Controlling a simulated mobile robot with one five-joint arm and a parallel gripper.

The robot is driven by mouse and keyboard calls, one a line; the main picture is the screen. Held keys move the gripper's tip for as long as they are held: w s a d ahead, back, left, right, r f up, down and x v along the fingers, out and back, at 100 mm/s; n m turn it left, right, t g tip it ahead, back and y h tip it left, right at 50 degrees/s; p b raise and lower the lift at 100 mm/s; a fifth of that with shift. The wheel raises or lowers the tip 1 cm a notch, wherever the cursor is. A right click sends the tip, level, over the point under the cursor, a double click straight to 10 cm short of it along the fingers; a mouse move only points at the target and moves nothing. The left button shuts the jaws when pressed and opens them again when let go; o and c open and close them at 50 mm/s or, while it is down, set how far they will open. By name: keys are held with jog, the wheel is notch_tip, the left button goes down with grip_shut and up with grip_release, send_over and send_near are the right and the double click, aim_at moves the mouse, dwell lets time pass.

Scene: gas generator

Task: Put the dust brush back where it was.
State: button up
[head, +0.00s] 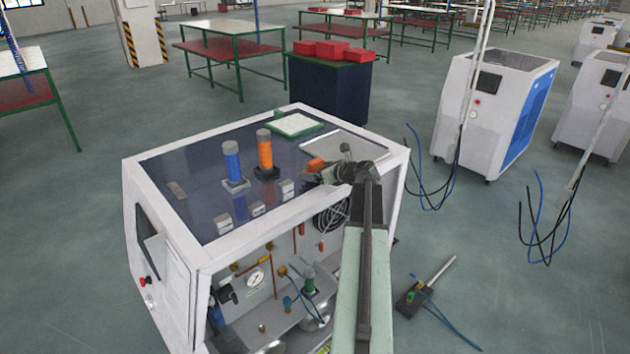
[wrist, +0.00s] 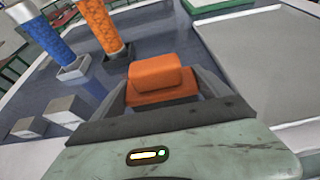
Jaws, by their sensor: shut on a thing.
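The dust brush, seen as an orange block (wrist: 158,78), is between the two dark fingers of my gripper (wrist: 160,92) in the wrist view. My gripper is shut on it. Its bristles are not visible. In the head view the orange block (head: 316,164) shows at the tip of my gripper (head: 324,172), over the right front part of the dark blue machine top (head: 205,185). I cannot tell whether the brush touches the top.
A blue cylinder (head: 231,161) and an orange cylinder (head: 265,150) stand upright on the top, left of my gripper. Small grey blocks (head: 258,208) line the front. A green-edged white tray (head: 294,124) and a grey plate (head: 345,143) lie behind.

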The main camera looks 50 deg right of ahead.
jog(key=shift+f, duration=0.7)
jog(key=o, duration=1.2)
jog(key=shift+r, duration=0.3)
jog(key=p+v, duration=0.5)
jog(key=v, duration=0.7)
jog(key=shift+f, duration=0.1)
